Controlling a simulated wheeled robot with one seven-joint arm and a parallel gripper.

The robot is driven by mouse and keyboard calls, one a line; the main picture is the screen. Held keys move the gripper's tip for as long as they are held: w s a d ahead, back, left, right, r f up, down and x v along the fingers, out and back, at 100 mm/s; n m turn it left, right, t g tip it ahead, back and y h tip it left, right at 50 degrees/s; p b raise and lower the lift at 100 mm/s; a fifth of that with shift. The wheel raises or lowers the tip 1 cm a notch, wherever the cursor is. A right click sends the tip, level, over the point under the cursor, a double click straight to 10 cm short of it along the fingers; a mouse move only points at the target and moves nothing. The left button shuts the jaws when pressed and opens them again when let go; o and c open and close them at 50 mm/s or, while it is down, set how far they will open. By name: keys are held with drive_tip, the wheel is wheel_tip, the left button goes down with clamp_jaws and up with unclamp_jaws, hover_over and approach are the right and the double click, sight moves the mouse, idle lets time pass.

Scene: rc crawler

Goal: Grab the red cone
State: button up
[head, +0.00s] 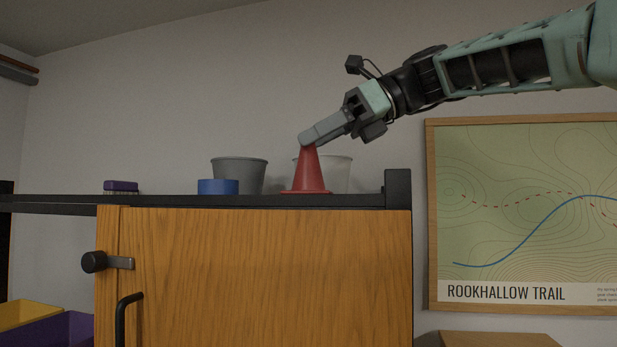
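The red cone (307,175) stands upright on top of the dark shelf (350,201) above the wooden cabinet. Its base appears to rest on the shelf surface. My gripper (308,140) reaches in from the upper right and slants down to the cone's tip. The near finger is seen side-on and covers the very top of the cone. The other finger is hidden, so I cannot tell whether the fingers are closed on the cone or only around it.
A grey bucket (240,173) and a blue roll (217,187) stand left of the cone. A pale translucent cup (338,173) is partly behind it. A purple brush (121,187) lies farther left. A raised dark end post (397,187) bounds the shelf's right. A map poster (520,220) hangs at right.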

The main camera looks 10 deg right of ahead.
clamp_jaws()
